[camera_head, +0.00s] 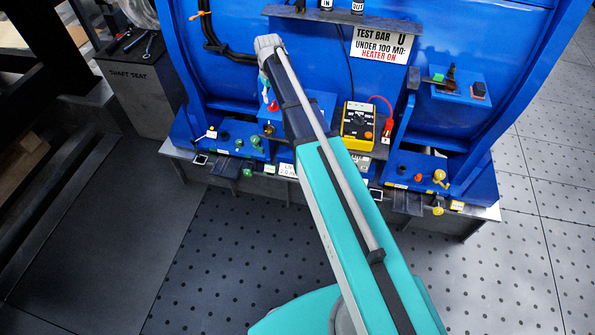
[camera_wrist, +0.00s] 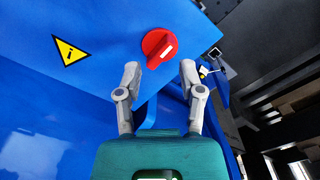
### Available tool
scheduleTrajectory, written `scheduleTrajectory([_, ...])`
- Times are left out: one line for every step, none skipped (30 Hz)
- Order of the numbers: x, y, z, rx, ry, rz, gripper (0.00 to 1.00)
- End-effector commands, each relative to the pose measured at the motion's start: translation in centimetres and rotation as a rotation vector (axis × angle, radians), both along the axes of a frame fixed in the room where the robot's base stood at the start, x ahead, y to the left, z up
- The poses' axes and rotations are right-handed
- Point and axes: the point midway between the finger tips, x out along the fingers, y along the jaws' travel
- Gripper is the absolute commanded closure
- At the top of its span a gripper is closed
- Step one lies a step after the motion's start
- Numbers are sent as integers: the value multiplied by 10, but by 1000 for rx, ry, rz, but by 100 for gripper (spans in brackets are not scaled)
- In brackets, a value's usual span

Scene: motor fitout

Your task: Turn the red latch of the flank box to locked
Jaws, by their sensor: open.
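The red latch (camera_wrist: 158,45) is a round knob with a short white mark, set on a blue box face (camera_wrist: 110,25) in the wrist view. The white mark lies slanted on the knob's lower right side. My gripper (camera_wrist: 160,70) is open, with one grey finger on each side below the latch. The fingers hold nothing, and a gap shows between their tips and the knob in the picture. I cannot tell the depth of that gap. In the head view my teal arm reaches up to the blue machine and hides part of it.
A yellow triangle sign (camera_wrist: 70,50) is on the box face. In the head view, a yellow meter (camera_head: 358,126) with a red lead stands right of my arm. Several small knobs line the lower ledges. A shelf bar (camera_head: 340,19) crosses above. Dark floor is open in front.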

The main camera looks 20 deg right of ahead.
Motion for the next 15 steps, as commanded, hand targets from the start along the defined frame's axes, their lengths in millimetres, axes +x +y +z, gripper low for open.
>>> scheduleTrajectory([0, 0, 9, 0, 0, 0, 50])
scheduleTrajectory([0, 0, 11, 0, 0, 0, 50])
scheduleTrajectory([0, 0, 14, 0, 0, -1, 50])
scheduleTrajectory([0, 0, 17, 0, 0, -1, 50])
scheduleTrajectory([0, 0, 19, 0, 0, -1, 50])
scheduleTrajectory([0, 0, 23, 0, 0, -1, 50])
scheduleTrajectory([0, 0, 25, 0, 0, -1, 50])
scheduleTrajectory([0, 0, 27, 0, 0, -1, 50])
scheduleTrajectory([0, 0, 31, 0, 0, -1, 50])
scheduleTrajectory([0, 0, 33, 0, 0, -1, 50])
scheduleTrajectory([0, 0, 36, 0, 0, -1, 50])
scheduleTrajectory([0, 0, 39, 0, 0, -1, 50])
scheduleTrajectory([0, 0, 41, 0, 0, -1, 50])
scheduleTrajectory([0, 0, 44, 0, 0, -1, 50])
scheduleTrajectory([0, 0, 47, 0, 0, -1, 50])
